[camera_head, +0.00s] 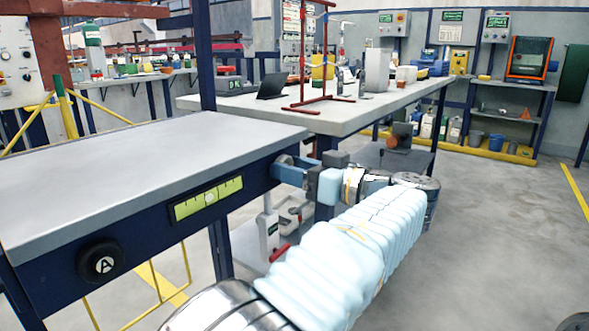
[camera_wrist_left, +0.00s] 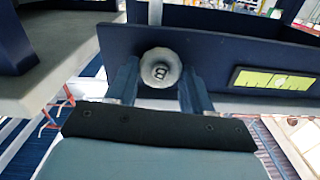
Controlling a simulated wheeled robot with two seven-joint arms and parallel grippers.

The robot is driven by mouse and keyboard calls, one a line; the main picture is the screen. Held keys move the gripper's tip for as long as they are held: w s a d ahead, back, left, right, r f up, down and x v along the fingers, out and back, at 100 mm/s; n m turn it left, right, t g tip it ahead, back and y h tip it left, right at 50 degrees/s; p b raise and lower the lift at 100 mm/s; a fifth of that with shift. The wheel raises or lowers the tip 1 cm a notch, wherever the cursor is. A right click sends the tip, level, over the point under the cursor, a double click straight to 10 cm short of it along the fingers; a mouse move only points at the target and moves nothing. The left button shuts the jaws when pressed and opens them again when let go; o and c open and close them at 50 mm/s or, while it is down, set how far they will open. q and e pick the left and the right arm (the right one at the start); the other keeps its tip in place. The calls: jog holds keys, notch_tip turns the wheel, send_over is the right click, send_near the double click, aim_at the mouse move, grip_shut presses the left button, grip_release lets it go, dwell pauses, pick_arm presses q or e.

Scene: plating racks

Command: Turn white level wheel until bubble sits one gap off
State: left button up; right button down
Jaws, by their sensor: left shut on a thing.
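The white level wheel (camera_wrist_left: 160,67), marked B, sits on the dark blue apron at the right end of the bench. In the head view the wheel (camera_head: 283,160) is partly covered by my left gripper (camera_head: 291,172). In the left wrist view the fingers of the gripper (camera_wrist_left: 160,76) stand on both sides of the wheel and are shut on it. The yellow-green level vial (camera_head: 208,198) is on the apron beside the wheel. Its pale bubble (camera_wrist_left: 280,80) lies near the middle, among dark marks; its exact gap is too small to tell. My right gripper is not in view.
A black knob marked A (camera_head: 99,263) is on the apron at the left. The grey bench top (camera_head: 140,160) is bare. Behind, a long table (camera_head: 350,118) holds a red stand and instruments. The floor (camera_head: 480,230) at the right is open.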

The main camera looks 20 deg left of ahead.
pick_arm(q)
jog(key=shift+m+p, duration=1.2)
jog(key=shift+m, duration=2.2)
jog(key=o, duration=1)
jog(key=shift+w, duration=0.1)
jog(key=shift+o, duration=0.2)
